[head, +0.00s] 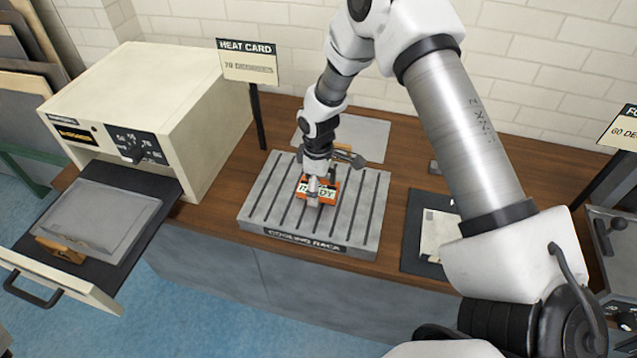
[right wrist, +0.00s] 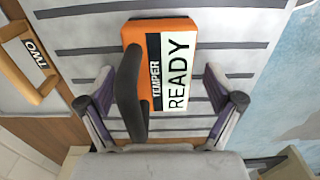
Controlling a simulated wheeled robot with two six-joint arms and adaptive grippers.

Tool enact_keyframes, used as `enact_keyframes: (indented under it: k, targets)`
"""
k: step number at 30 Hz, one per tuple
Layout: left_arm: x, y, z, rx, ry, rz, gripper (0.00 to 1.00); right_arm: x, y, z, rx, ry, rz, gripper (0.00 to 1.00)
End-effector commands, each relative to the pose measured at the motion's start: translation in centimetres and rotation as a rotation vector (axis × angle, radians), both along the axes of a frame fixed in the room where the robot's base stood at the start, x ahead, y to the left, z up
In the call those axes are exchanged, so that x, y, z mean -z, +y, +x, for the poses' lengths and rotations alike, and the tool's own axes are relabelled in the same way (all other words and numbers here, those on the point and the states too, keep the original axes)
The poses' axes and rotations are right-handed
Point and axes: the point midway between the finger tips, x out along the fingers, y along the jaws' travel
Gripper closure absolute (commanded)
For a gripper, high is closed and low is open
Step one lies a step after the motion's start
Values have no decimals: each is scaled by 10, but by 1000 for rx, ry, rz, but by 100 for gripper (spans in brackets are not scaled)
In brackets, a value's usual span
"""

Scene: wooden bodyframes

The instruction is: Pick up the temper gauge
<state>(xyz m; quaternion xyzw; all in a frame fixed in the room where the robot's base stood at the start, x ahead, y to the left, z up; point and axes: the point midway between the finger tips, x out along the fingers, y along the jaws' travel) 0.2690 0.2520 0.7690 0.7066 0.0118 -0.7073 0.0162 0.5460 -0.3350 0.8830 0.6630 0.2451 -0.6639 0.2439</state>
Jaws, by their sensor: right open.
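The temper gauge is an orange block with a white READY label and a black handle. It sits on the grey cooling rack (head: 265,205) in the head view, partly hidden by my gripper, and shows clearly in the right wrist view (right wrist: 180,40). My right gripper (head: 316,190) is pointed down at it from above. In the right wrist view its two fingers (right wrist: 162,95) are spread, one on each side of the gauge and handle, with gaps visible and nothing held. My left gripper is not in view.
An oven (head: 150,95) with its drawer pulled out stands left, a grey plate in the drawer. A HEAT CARD sign (head: 248,62) stands behind the rack. Another grey plate (head: 365,135) lies behind the rack. A dark mat (head: 415,235) with a pale card lies right.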

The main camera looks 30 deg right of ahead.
Motion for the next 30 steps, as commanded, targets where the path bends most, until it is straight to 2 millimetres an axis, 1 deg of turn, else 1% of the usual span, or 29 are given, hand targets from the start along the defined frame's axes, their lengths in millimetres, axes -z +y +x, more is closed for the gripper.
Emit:
enact_keyframes:
  k: [5, 6, 8, 9, 11, 12, 23, 26, 30]
  targets:
    - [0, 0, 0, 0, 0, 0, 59, 2, 0, 0, 0, -1, 0, 8]
    - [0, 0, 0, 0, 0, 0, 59, 2, 0, 0, -1, -1, 0, 12]
    - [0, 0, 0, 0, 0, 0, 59, 2, 0, 0, -1, -1, 0, 33]
    - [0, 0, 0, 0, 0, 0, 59, 2, 0, 0, -1, -1, 0, 47]
    - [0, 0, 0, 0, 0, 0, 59, 2, 0, 0, -1, -1, 0, 69]
    - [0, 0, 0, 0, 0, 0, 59, 2, 0, 0, -1, -1, 0, 83]
    - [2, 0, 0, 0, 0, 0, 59, 1, 0, 0, 0, -1, 0, 83]
    - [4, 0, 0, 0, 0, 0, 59, -5, 0, 1, 0, -2, 1, 83]
    - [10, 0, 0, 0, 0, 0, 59, -19, 0, 1, -1, -3, 0, 83]
